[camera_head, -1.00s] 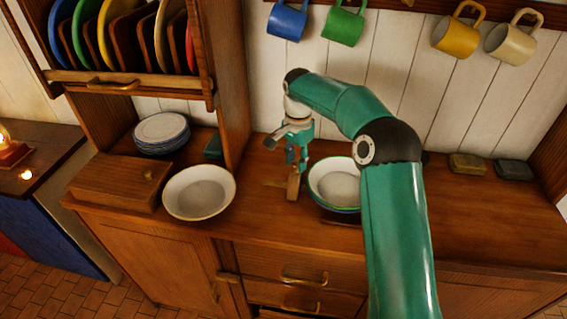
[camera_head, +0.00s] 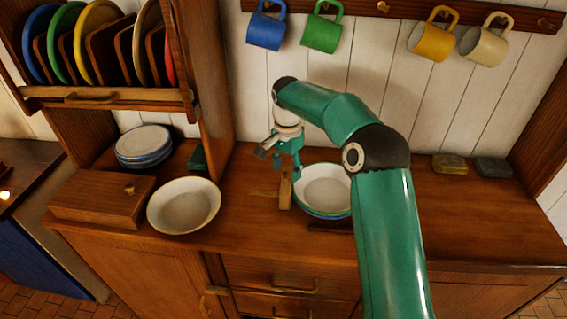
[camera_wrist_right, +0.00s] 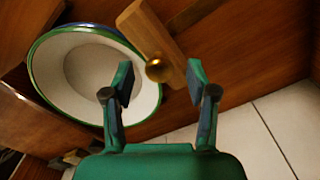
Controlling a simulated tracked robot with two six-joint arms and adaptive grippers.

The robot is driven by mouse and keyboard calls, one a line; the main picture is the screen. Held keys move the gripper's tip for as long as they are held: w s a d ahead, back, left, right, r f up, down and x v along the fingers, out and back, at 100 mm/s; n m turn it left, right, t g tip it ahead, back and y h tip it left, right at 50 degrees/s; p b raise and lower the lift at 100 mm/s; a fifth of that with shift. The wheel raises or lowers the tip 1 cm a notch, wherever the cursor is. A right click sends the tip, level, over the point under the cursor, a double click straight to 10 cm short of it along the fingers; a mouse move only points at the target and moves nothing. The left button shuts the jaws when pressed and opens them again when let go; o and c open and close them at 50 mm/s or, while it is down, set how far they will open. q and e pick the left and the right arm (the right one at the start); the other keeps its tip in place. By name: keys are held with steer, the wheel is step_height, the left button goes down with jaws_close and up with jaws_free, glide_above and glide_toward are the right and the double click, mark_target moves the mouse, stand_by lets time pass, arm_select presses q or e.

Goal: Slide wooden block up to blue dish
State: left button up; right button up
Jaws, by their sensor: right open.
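The wooden block (camera_head: 285,188) stands on the counter just left of a stack of bowls. It also shows in the right wrist view (camera_wrist_right: 165,38), with a brass knob on it. The stack has a white, green-rimmed bowl (camera_head: 325,183) on top and a blue dish (camera_head: 318,214) beneath, mostly hidden. The block looks very close to the stack; I cannot tell whether they touch. My right gripper (camera_wrist_right: 160,80) is open, its fingers pointing toward the block, which shows beyond and between the fingertips. My left gripper is not in view.
A cream bowl (camera_head: 184,205) and a wooden box (camera_head: 102,196) stand to the left. Stacked plates (camera_head: 143,142) are behind them. Two small blocks, yellowish (camera_head: 449,163) and dark (camera_head: 493,167), lie at the back right. Mugs hang above.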

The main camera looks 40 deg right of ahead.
step_height(320, 180, up, 12)
stand_by(0.6)
steer(key=shift+f, duration=0.15)
stand_by(0.3)
